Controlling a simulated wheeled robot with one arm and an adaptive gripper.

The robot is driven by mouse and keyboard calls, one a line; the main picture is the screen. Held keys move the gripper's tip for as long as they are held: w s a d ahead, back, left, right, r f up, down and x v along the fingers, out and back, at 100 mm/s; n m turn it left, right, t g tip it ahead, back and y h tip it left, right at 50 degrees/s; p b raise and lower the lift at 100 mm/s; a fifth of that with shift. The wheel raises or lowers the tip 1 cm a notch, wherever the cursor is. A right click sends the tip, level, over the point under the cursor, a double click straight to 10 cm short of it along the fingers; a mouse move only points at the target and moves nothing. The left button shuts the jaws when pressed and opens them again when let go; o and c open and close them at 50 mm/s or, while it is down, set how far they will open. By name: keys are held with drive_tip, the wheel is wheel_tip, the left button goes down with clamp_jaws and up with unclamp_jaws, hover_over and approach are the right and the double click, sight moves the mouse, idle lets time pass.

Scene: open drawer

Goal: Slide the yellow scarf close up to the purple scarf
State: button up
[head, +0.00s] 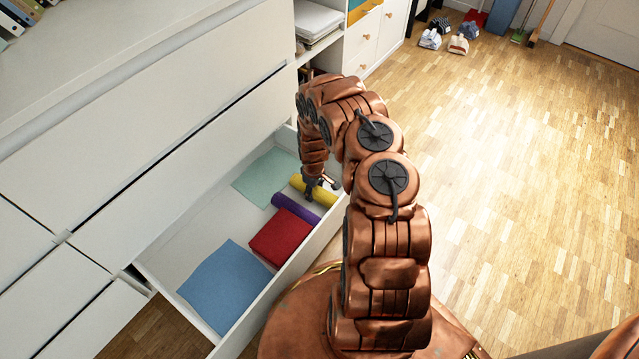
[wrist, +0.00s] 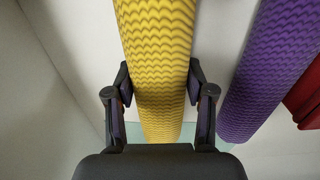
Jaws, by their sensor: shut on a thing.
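The yellow scarf (head: 315,192) is a rolled cylinder in the open drawer. In the wrist view the yellow scarf (wrist: 158,60) has a wavy pattern and runs between the fingers. My gripper (head: 312,186) is over it in the head view; in the wrist view my gripper (wrist: 160,115) is shut on the scarf, with a finger on each side. The purple scarf (head: 295,208) is a roll lying beside the yellow one, roughly parallel. In the wrist view the purple scarf (wrist: 270,70) is on the right, with a gap between the two rolls.
A red folded cloth (head: 281,236) lies beyond the purple scarf, also at the right edge of the wrist view (wrist: 305,95). A blue cloth (head: 223,287) and a pale green cloth (head: 266,177) lie flat in the drawer (head: 190,245). The drawer's walls surround them.

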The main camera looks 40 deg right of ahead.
drive_tip(key=shift+s+a+p, duration=0.25)
drive_tip(key=shift+a, duration=0.4)
drive_tip(key=shift+s+a+p, duration=0.2)
drive_tip(key=shift+a+p, duration=0.05)
drive_tip(key=shift+a, duration=0.4)
drive_tip(key=o, duration=1.3)
drive_tip(key=shift+o, duration=0.2)
drive_tip(key=shift+r, duration=0.1)
drive_tip(key=shift+w+d+r, duration=0.1)
drive_tip(key=shift+r, duration=0.5)
wheel_tip(320, 180, up, 11)
drive_tip(key=shift+f, duration=0.2)
